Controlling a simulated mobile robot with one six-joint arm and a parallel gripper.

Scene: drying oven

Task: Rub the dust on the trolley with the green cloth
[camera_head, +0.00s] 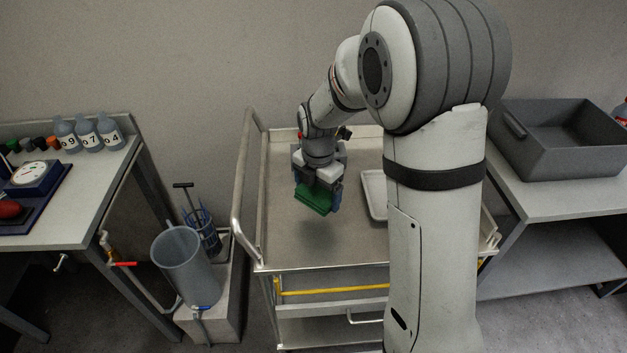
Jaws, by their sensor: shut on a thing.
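The trolley (275,235) stands in the middle of the head camera view, with a flat grey top, raised rims and a handle rail on its left. My gripper (317,190) is over the trolley top, pointing down, and is shut on the green cloth (314,200). The cloth looks like a folded pad under the fingers. I cannot tell whether it touches the surface. A faint darker area shows on the top near the cloth, but I cannot tell whether it is dust or shadow. My arm hides the right part of the trolley top.
A pale tray (374,192) lies on the trolley right of the cloth, partly hidden by my arm. A grey bin (560,140) stands on the right bench. Bottles (88,134) stand on the left bench. A grey cylinder (187,265) stands on the left. The trolley's left top is clear.

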